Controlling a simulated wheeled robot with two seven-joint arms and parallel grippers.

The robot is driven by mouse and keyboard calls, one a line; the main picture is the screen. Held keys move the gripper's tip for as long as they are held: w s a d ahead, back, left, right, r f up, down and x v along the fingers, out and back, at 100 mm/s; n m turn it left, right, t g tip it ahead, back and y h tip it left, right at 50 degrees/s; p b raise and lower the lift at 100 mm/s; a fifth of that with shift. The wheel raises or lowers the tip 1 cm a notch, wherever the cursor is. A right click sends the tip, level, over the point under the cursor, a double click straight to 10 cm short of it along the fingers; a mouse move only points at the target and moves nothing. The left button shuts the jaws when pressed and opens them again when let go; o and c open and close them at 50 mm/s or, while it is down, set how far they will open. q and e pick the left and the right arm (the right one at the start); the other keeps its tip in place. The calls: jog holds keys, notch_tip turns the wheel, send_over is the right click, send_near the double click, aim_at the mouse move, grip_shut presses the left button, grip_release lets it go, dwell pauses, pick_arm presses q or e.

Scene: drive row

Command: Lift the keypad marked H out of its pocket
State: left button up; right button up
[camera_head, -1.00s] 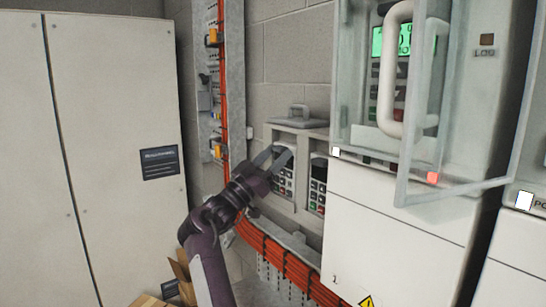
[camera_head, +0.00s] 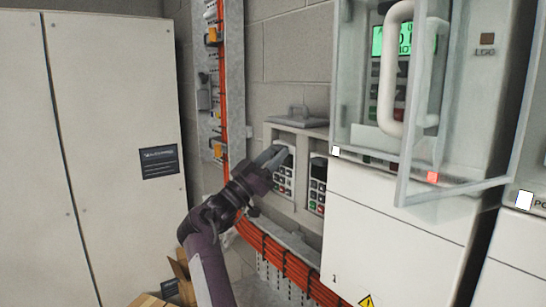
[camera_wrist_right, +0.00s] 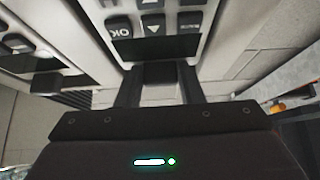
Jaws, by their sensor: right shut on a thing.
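A light-grey keypad (camera_head: 285,182) with dark, red and green keys sits in the left pocket of a grey wall holder. It also shows large and close in the right wrist view (camera_wrist_right: 160,18), with an OK key and an arrow key. My right gripper (camera_head: 276,157) is shut on this keypad at its upper end, and its fingers (camera_wrist_right: 160,80) show around the end in the wrist view. A similar keypad (camera_head: 317,188) sits in the right pocket. I cannot read an H on either keypad. My left gripper is not in view.
A clear door with a white handle (camera_head: 394,80) stands open in front of a device at the right. Orange cables (camera_head: 285,262) run below the holder (camera_head: 302,214). A tall cabinet (camera_head: 110,120) stands at the left, with an open box low beside it.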

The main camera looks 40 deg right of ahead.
jog(key=shift+r, duration=0.25)
notch_tip(320, 180, up, 2)
jog(key=shift+r+p, duration=0.2)
jog(key=shift+p, duration=0.55)
jog(key=shift+d+f+b, duration=0.1)
jog(key=shift+b, duration=0.2)
dwell(0.4)
jog(key=w+a+b, duration=0.1)
jog(key=a+b, duration=0.1)
jog(key=a, duration=0.8)
dwell(0.4)
